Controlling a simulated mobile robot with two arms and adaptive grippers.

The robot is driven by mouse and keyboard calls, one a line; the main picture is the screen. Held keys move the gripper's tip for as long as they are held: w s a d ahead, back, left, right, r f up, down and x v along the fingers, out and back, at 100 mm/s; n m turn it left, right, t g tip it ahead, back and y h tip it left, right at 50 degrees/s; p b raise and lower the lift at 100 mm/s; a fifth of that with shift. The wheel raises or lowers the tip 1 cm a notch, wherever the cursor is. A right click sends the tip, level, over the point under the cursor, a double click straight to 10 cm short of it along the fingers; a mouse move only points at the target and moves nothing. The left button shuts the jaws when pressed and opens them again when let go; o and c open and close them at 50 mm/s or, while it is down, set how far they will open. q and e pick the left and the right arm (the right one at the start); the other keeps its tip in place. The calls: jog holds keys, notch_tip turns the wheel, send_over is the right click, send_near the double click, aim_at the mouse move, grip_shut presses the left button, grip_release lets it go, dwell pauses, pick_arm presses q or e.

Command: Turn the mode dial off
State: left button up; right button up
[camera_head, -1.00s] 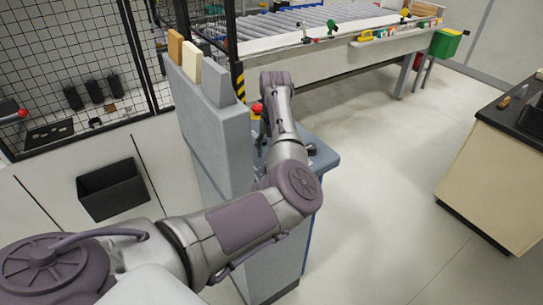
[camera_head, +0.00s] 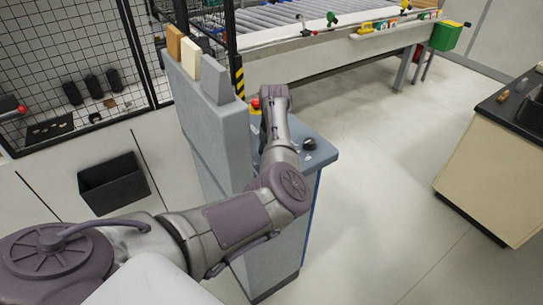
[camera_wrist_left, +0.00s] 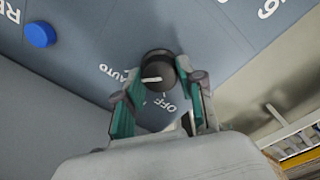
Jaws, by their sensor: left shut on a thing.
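The mode dial (camera_wrist_left: 158,62) is a black round knob with a white pointer mark, on a blue-grey panel, in the left wrist view. The words AUTO and OFF are printed beside it. The pointer lies between these two labels; I cannot tell that it lines up with either. My left gripper (camera_wrist_left: 157,92) has its green-padded fingers on either side of the dial and is shut on it. In the head view my left arm reaches over the control console (camera_head: 322,155), and hides the dial and most of the gripper. My right gripper is not in view.
A blue button (camera_wrist_left: 40,34) is on the same panel. A red button (camera_head: 255,104) and another black knob (camera_head: 309,143) stand on the console top. A tall grey panel (camera_head: 212,125) rises left of my arm.

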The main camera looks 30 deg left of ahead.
pick_arm(q)
jog(key=shift+f+n+b, duration=0.15)
jog(key=shift+n+b, duration=0.25)
jog(key=shift+b, duration=0.4)
jog(key=n+b, duration=0.8)
jog(key=b, duration=0.3)
jog(key=shift+n, duration=0.3)
jog(key=n+b, duration=0.2)
jog(key=n, duration=0.1)
jog(key=shift+b, duration=0.35)
jog(key=n+b, duration=0.1)
jog(key=n, duration=0.1)
jog(key=shift+n+h, duration=0.3)
jog(key=shift+n, duration=0.1)
jog(key=shift+r+n+b, duration=0.2)
jog(key=shift+n+b, duration=0.3)
jog(key=shift+n, duration=0.7)
jog(key=o, duration=1.1)
